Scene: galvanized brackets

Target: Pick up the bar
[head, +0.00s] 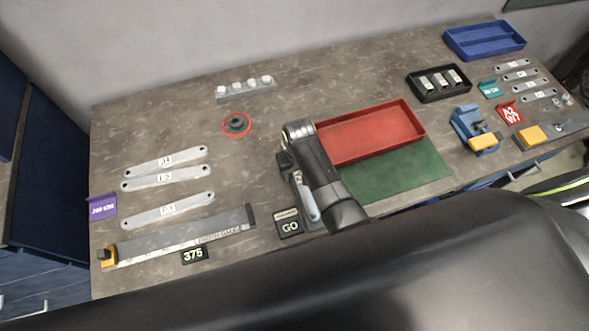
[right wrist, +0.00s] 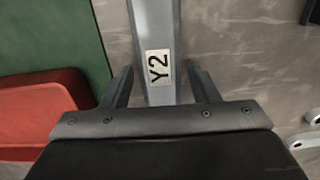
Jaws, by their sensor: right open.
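A grey metal bar (right wrist: 155,30) with a white Y2 label lies lengthwise under my right gripper. In the right wrist view it runs from the top edge down between the fingers, and its lower part is hidden by the gripper body. My right gripper (right wrist: 162,85) is open, with one finger on each side of the bar and a gap on both sides. In the head view my right gripper (head: 291,170) points down over the bench left of the red tray and hides most of the bar. My left gripper is not in view.
The red tray (head: 415,112) and green mat (head: 400,180) lie right of my gripper. A GO block (head: 290,223) stands close in front. Several labelled strips (head: 165,210) and a long gauge (head: 175,243) lie at left. The bench around the red-ringed part (head: 237,124) is clear.

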